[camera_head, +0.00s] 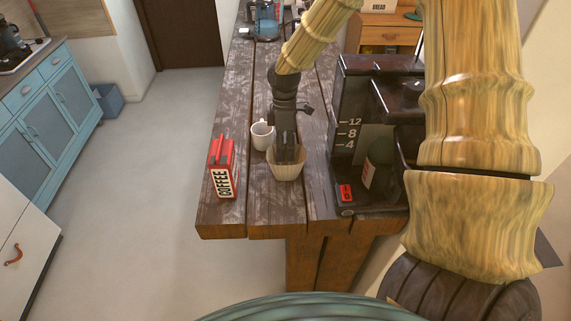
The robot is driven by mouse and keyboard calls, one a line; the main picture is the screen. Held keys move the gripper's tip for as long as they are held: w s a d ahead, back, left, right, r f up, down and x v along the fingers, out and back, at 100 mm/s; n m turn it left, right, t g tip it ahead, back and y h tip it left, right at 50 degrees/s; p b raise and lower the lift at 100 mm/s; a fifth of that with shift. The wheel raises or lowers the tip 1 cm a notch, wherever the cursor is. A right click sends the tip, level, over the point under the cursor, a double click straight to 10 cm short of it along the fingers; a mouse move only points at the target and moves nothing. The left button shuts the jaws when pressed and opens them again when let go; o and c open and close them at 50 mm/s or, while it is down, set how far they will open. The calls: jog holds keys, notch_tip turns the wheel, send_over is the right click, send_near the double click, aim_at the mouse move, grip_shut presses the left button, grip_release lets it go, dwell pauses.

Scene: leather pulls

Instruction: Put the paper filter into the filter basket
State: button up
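The paper filter (285,173), a pale fluted cup, is near the front of the wooden table, left of the coffee maker. My gripper (288,158) points down at it, and its dark fingers overlap the filter's rim. I cannot tell whether the fingers are closed on its wall, or whether the filter rests on the table. The black coffee maker (343,100) stands to the right, with 12, 8 and 4 marks on its side. A dark part (394,98) juts from its upper half and may be the filter basket; my arm hides some of it.
A white mug (262,135) stands just behind and left of the filter. A red coffee box (221,168) is near the table's left edge. The wooden table (237,105) has bare planks behind the box. A blue appliance (266,22) stands at the far end.

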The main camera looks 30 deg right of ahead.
grip_shut()
jog(key=shift+r, duration=0.1)
dwell(0.4)
